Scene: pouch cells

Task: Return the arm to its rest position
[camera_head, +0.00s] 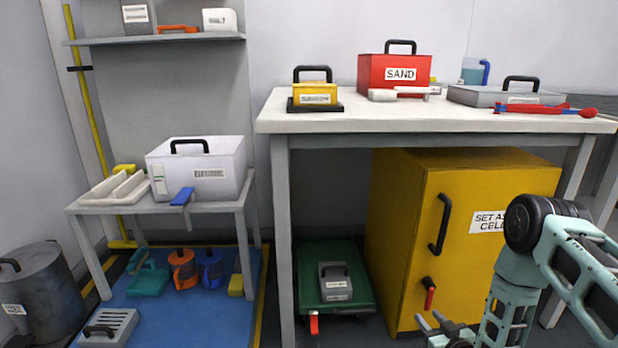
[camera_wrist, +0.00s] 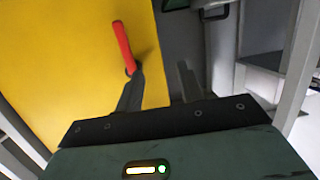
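My arm (camera_head: 510,290) is at the lower right of the head view, bent in front of the yellow cabinet (camera_head: 400,230). My gripper (camera_head: 433,320) is low in front of the cabinet's lower part. In the wrist view, its two fingers (camera_wrist: 160,85) stand apart with nothing between them. The cabinet's red-handled lever (camera_head: 430,292) is just above the gripper in the head view. In the wrist view the red handle (camera_wrist: 123,45) shows beyond the left finger; I cannot tell whether they touch. The cabinet door looks shut.
A white table (camera_head: 340,120) stands over the cabinet, with a red sand box (camera_head: 395,72) and a yellow box (camera_head: 315,94) on it. A green cart (camera_head: 350,305) with a grey case (camera_head: 335,282) is left of the cabinet. A small table (camera_head: 150,207) is further left.

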